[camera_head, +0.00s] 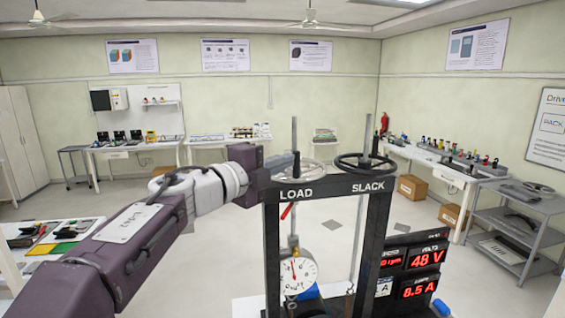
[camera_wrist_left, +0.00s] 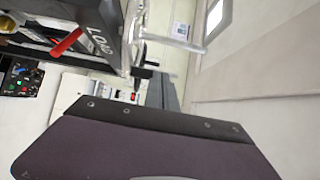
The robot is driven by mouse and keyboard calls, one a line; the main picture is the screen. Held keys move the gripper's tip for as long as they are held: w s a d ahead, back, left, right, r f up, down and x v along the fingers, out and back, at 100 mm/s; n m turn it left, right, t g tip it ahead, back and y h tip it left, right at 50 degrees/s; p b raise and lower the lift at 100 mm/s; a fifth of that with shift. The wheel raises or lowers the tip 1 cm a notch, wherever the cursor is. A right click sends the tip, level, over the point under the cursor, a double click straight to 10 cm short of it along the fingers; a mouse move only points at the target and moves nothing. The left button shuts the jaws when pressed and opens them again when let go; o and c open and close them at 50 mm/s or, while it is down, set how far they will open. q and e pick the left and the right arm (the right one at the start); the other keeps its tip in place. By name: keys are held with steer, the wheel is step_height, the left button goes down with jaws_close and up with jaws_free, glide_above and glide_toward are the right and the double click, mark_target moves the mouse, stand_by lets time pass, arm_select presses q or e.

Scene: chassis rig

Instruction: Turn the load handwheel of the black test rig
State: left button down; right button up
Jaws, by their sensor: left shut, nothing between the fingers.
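The black test rig (camera_head: 272,247) stands at centre right in the head view, with "LOAD" and "SLACK" on its top bar. The load handwheel (camera_head: 308,166) is a thin pale ring above the "LOAD" label. A pale rim also shows near that label in the left wrist view (camera_wrist_left: 166,41). My left gripper (camera_head: 278,163) is at the left side of this wheel, shut and empty. Whether its fingertips touch the rim cannot be told. A black slack handwheel (camera_head: 366,162) sits to the right. A white round dial (camera_head: 297,274) hangs inside the frame. My right gripper is not in view.
A red digital display (camera_head: 425,258) stands right of the rig. Upright rods rise through both wheels, close to my left gripper. A grey shelf cart (camera_head: 520,205) is at far right. Benches line the back wall, and the floor between is mostly clear.

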arm_select(q)
steer(key=shift+w+a, duration=0.1)
steer(key=shift+a, duration=0.05)
stand_by(0.5)
steer(key=shift+w+a, duration=0.1)
steer(key=shift+w+f, duration=0.1)
